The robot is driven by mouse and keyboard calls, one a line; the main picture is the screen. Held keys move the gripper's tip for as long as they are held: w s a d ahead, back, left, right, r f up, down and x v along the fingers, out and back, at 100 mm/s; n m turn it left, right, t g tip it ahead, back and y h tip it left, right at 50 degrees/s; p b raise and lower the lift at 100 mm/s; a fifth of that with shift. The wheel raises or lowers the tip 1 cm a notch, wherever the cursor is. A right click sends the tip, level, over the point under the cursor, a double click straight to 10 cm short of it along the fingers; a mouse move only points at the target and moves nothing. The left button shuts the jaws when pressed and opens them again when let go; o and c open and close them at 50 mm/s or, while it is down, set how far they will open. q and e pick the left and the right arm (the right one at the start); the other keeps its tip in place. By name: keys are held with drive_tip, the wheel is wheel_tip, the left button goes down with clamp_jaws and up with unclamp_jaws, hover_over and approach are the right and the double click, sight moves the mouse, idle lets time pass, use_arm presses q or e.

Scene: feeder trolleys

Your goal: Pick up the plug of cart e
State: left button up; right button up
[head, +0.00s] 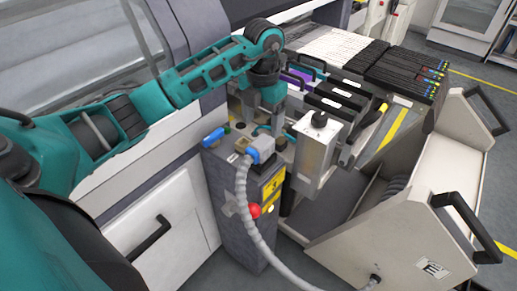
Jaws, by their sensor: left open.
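The plug (262,147) is a light grey block with a blue part, at the top of a grey post (232,205) in the head view. A ribbed grey hose (243,205) runs from it down to the white cart (345,242) at lower right. The cart's label (434,268) is too small to read surely. My left gripper (278,133) is open and points down just behind and right of the plug. I see no grip on the plug. The fingertips are partly hidden among nearby parts. My right gripper is not in view.
The post carries a blue handle (212,137), a red knob (254,211) and a yellow warning label (272,186). Feeders (405,72) fill the back right. The cart's black handles (468,220) stick out.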

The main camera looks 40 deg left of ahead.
sight(262, 141)
use_arm(q)
wheel_tip(262, 141, down, 9)
drive_tip(key=shift+f, duration=0.1)
idle(0.4)
drive_tip(key=shift+c, duration=0.2)
clamp_jaws()
idle(0.4)
